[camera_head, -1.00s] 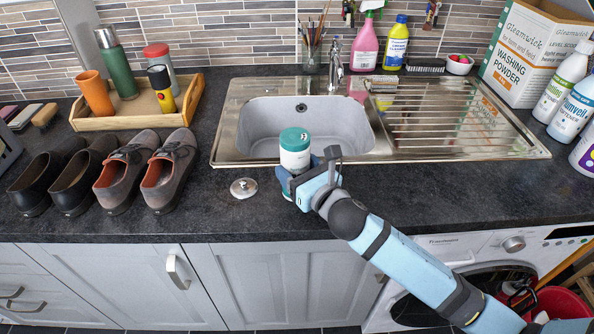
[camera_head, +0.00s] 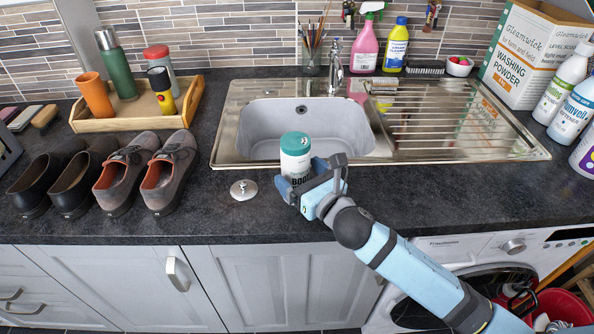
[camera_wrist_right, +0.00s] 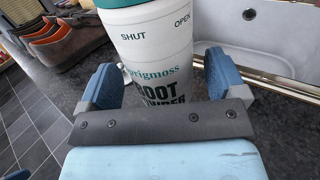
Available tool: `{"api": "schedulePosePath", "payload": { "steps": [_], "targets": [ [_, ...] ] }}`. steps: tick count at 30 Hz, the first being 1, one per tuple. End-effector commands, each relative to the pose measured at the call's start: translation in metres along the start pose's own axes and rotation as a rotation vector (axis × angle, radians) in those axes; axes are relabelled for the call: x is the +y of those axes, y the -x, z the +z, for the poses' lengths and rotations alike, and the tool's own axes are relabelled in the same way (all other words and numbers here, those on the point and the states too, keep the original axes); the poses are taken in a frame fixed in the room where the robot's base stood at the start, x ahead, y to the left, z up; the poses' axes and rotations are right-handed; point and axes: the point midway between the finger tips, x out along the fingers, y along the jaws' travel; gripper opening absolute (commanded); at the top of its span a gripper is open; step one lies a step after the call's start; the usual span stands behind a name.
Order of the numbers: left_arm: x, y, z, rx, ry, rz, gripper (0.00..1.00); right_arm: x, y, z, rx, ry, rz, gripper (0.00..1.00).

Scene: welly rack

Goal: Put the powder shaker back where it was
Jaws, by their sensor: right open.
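The powder shaker (camera_head: 296,157) is a white can with a teal lid and the word BOOT on it. It is upright at the front edge of the sink, on or just above the dark worktop; its base is hidden behind my gripper. My right gripper (camera_head: 314,176) is open, with one finger on each side of the shaker. In the right wrist view the shaker (camera_wrist_right: 155,55) stands between the blue finger pads, with a gap at the right pad.
A round metal plug (camera_head: 243,189) lies left of the shaker. Shoes (camera_head: 172,172) stand farther left, below a wooden tray (camera_head: 130,122) with bottles. The sink bowl (camera_head: 270,125) is behind. The worktop (camera_head: 430,190) to the right is clear.

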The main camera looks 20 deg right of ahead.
Motion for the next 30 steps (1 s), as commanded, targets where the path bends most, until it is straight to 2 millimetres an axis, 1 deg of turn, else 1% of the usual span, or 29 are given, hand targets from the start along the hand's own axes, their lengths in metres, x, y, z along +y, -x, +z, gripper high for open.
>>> {"api": "schedulePosePath", "payload": {
  "steps": [1, 3, 9, 12, 15, 20, 30],
  "targets": [
    [0.000, -0.001, 0.001, 0.000, 0.000, 0.000, 0.94, 0.000, 0.011, -0.002, 0.002, 0.003, 0.001, 0.90],
    [0.000, -0.001, 0.002, 0.000, 0.001, 0.000, 0.94, 0.000, 0.027, -0.002, 0.004, 0.001, 0.001, 0.90],
    [0.001, -0.003, 0.004, -0.005, 0.009, 0.001, 0.94, 0.000, 0.070, -0.002, 0.003, 0.001, 0.000, 0.90],
    [0.002, -0.004, 0.005, -0.007, 0.014, 0.001, 0.94, 0.000, 0.086, -0.002, 0.003, 0.001, 0.001, 0.90],
    [0.003, -0.004, 0.004, -0.006, 0.019, 0.001, 0.94, 0.000, 0.097, -0.001, 0.001, 0.001, 0.000, 0.90],
    [0.004, -0.005, 0.003, -0.004, 0.023, 0.001, 0.94, 0.000, 0.104, 0.000, 0.000, 0.001, 0.000, 0.90],
    [0.002, -0.004, 0.004, -0.005, 0.014, 0.001, 0.94, 0.000, 0.105, 0.000, 0.000, 0.001, 0.000, 0.90]
  ]
}}
